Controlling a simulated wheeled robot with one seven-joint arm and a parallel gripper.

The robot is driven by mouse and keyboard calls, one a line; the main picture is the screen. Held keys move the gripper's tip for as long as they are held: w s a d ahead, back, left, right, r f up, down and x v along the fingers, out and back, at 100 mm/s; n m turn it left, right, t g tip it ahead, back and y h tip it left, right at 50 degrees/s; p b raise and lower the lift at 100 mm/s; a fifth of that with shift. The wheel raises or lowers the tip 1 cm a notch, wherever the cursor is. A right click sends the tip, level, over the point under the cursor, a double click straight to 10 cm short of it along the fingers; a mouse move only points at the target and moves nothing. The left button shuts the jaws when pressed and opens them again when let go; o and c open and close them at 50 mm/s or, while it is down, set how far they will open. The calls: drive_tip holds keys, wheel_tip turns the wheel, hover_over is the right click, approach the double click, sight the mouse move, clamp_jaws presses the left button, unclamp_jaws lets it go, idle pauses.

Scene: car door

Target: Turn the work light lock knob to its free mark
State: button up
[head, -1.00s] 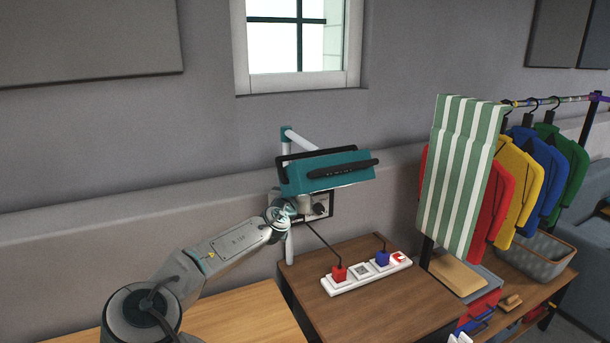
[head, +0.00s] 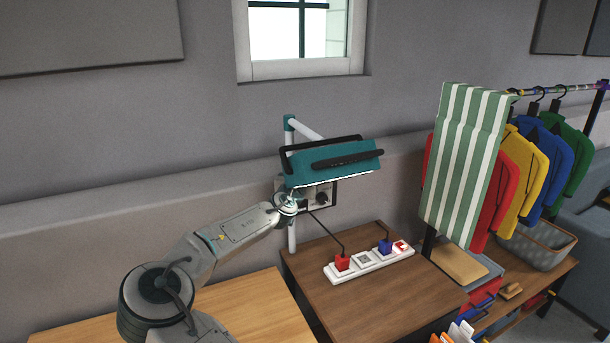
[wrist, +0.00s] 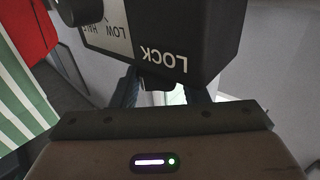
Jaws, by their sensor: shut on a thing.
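The work light has a teal lamp head (head: 335,170) on a pale post by the wall. Its dark control box (head: 322,196) with a small round dial hangs below the lamp head. In the wrist view the box (wrist: 205,40) fills the top, with LOCK and LOW lettering upside down. A dark lock knob (wrist: 152,83) shows partly under the LOCK lettering. My gripper (wrist: 160,93) has a finger on each side of it and is shut on it. In the head view my gripper (head: 291,201) is at the box's left end, largely hidden. The knob's free mark cannot be made out.
A brown table (head: 350,295) below carries a white power strip (head: 370,260) with red and blue plugs. A striped green cloth (head: 465,165) and a rack of coloured shirts stand to the right. A light wood table (head: 250,315) lies under my arm.

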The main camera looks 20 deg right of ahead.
drive_tip(key=shift+s+d+n+t+y+b, duration=0.1)
drive_tip(key=shift+n+t+y+b, duration=0.55)
drive_tip(key=shift+y+b, duration=0.35)
drive_tip(key=n+t+y+b, duration=0.1)
drive_tip(key=b, duration=0.1)
drive_tip(key=n+t+y+b, duration=0.1)
drive_tip(key=y+b, duration=0.1)
drive_tip(key=b, duration=0.1)
drive_tip(key=shift+s+d+n, duration=0.1)
drive_tip(key=shift+d+n, duration=0.15)
drive_tip(key=shift+d+r+n+t+y+b, duration=0.15)
drive_tip(key=shift+n+t+y+b, duration=0.2)
drive_tip(key=shift+n+y+b, duration=0.7)
drive_tip(key=shift+d+r+n+y+p, duration=0.15)
drive_tip(key=shift+n+y+p, duration=0.6)
drive_tip(key=shift+y, duration=0.9)
drive_tip(key=n+y+p, duration=0.2)
drive_tip(key=y+p, duration=0.1)
drive_tip(key=y, duration=0.1)
drive_tip(key=shift+d, duration=0.1)
drive_tip(key=shift+n+y+p, duration=1.1)
drive_tip(key=shift+y+p, duration=0.05)
drive_tip(key=shift+y, duration=0.05)
drive_tip(key=shift+f+g+y, duration=0.2)
drive_tip(key=shift+g+y, duration=0.1)
drive_tip(key=shift+g, duration=0.1)
